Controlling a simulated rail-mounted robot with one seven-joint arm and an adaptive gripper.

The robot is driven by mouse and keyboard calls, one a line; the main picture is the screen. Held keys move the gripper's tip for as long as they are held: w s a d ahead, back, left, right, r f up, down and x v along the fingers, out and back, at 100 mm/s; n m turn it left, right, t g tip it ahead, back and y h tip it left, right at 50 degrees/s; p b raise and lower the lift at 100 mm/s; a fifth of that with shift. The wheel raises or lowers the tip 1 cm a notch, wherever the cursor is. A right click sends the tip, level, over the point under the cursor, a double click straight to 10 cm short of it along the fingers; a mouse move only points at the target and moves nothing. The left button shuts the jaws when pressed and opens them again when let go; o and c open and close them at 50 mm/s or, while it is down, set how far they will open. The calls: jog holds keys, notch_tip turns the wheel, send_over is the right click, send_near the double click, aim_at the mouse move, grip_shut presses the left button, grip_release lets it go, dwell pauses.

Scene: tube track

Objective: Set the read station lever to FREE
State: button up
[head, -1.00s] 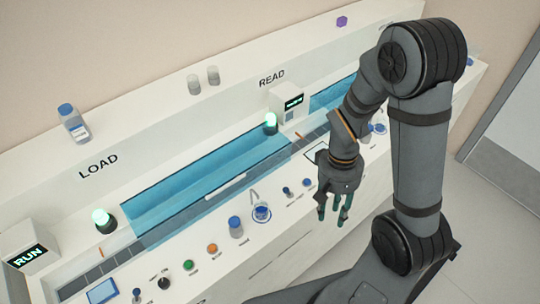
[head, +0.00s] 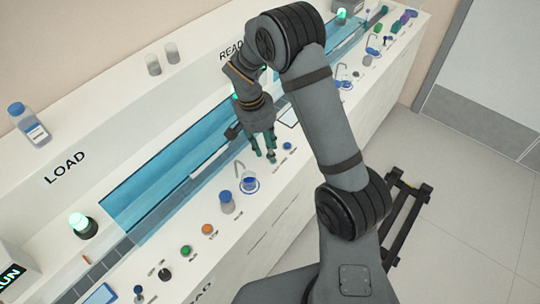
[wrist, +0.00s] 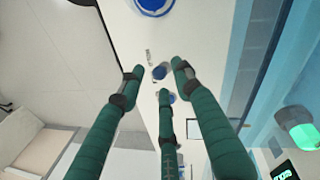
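My gripper (head: 268,157) has three green fingers, spread open and empty, above the console's control strip near the READ sign (head: 231,50). A small blue-topped control (head: 287,146) stands just right of the fingertips in the head view. In the wrist view, one blue knob (wrist: 160,72) shows between the fingertips, beside small dark lettering too small to read. No finger visibly touches either.
A beaker with blue contents (head: 249,183) stands left of my gripper, and a blue-capped jar (head: 227,202) left of that. The blue-lined channel (head: 170,160) runs behind. Orange (head: 208,229) and green (head: 186,251) buttons are further left. Open floor (head: 450,200) lies right.

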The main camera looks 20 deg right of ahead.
jog(key=shift+s+d+f, duration=0.1)
jog(key=shift+d+f, duration=0.05)
jog(key=shift+f, duration=0.7)
jog(key=shift+s+d+f, duration=0.1)
jog(key=shift+d+f, duration=0.05)
jog(key=shift+f, duration=0.7)
jog(key=shift+c, duration=0.7)
grip_shut()
